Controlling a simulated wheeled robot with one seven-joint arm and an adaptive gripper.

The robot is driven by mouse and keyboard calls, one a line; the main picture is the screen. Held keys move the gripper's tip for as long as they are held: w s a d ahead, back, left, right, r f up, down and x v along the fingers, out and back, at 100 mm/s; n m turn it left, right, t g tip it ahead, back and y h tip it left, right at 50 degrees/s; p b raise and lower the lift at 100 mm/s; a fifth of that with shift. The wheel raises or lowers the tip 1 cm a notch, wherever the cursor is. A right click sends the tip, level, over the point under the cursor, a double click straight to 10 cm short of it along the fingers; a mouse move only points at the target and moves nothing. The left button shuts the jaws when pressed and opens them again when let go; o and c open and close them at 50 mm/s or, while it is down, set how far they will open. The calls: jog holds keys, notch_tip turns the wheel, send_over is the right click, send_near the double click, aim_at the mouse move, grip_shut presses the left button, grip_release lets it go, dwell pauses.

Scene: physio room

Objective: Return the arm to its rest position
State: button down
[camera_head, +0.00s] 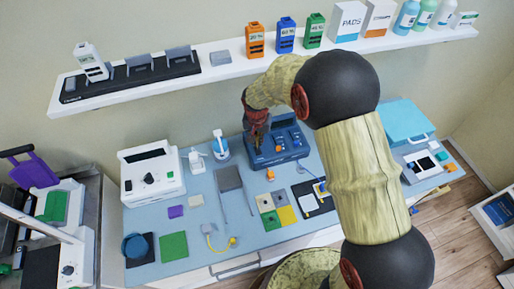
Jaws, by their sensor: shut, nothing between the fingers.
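My arm rises from the lower right of the head view and bends left over the back of the table. My gripper (257,136) points down at the left end of a dark blue device (277,150) on the blue-topped table (215,232). The fingers look closed, with nothing seen between them. The fingertips are small here, and I cannot tell whether they touch the device. My forearm hides part of the table's right side.
A wall shelf (222,78) with a charging rack (130,78), coloured battery-like blocks, boxes and bottles runs behind my arm. A white device (152,175) stands at left. A light blue case (405,120) lies at right. Small pads and cables lie along the front.

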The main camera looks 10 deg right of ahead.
jog(key=shift+r+p, duration=0.35)
jog(key=shift+r, duration=0.5)
jog(key=shift+s+f+n, duration=0.1)
jog(key=shift+s+n, duration=0.1)
jog(key=shift+n, duration=0.2)
jog(key=s+d+r+n+t+b, duration=0.1)
jog(key=s+d+r+b, duration=0.3)
jog(key=s, duration=0.6)
jog(key=s+d+r+n+t+b, duration=0.1)
jog(key=s+d+r+b, duration=0.3)
jog(key=s+r, duration=0.3)
jog(key=s+d+r+n+t+b, duration=0.1)
jog(key=s+d+r+b, duration=0.2)
jog(key=s, duration=0.9)
notch_tip(320, 180, up, 4)
jog(key=shift+s+d+f+t+y+b, duration=0.2)
jog(key=shift+s+d+t+y+b, duration=0.15)
jog(key=shift+d, duration=0.25)
